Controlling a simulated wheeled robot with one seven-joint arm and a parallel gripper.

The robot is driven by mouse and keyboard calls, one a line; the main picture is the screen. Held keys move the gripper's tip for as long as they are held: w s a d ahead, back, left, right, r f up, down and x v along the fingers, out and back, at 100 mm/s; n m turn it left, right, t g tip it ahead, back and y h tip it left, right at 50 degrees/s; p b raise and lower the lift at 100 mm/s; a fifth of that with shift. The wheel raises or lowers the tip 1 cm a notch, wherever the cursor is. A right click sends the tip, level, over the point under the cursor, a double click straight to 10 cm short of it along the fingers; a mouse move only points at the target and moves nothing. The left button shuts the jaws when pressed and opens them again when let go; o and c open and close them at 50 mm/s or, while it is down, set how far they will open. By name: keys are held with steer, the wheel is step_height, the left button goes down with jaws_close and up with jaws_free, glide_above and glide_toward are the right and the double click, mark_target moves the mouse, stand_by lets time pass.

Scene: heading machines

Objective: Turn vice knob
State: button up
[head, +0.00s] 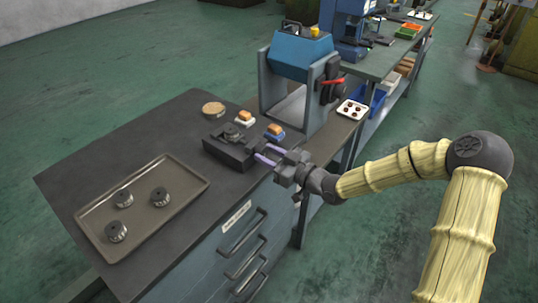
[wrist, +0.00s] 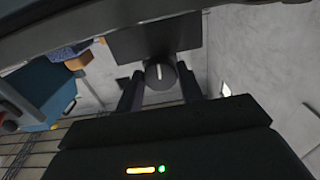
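The dark vice (head: 228,153) sits on the dark bench top near its right edge. In the wrist view its dark body (wrist: 152,40) is at the top. The vice knob (wrist: 160,76) is a round grey knob with a pale upright line on its face. My gripper (head: 264,155) reaches in from the right, level with the side of the vice. In the wrist view my gripper's fingers (wrist: 160,88) stand apart on either side of the knob, with a gap showing on both sides. In the head view the knob is too small or hidden to make out.
A tray (head: 92,217) with three dark round parts lies on the bench at left. A wooden disc (head: 213,109) and two small blocks (head: 243,118) (head: 274,132) are behind the vice. A blue machine (head: 297,52) with a red lever stands behind. Drawer handles (head: 243,232) stick out in front.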

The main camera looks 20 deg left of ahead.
steer(key=shift+m+p, duration=0.3)
steer(key=shift+m, duration=0.2)
steer(key=shift+c, duration=0.5)
steer(key=m+p, duration=0.2)
steer(key=m, duration=0.1)
steer(key=shift+r, duration=0.1)
steer(key=m+p, duration=0.1)
steer(key=m, duration=0.3)
steer(key=m+p, duration=0.1)
steer(key=m, duration=0.2)
steer(key=shift+m, duration=0.3)
steer(key=shift+s+m+p, duration=0.1)
steer(key=shift+m+p, duration=0.3)
steer(key=shift+m, duration=1.4)
steer(key=o, duration=1)
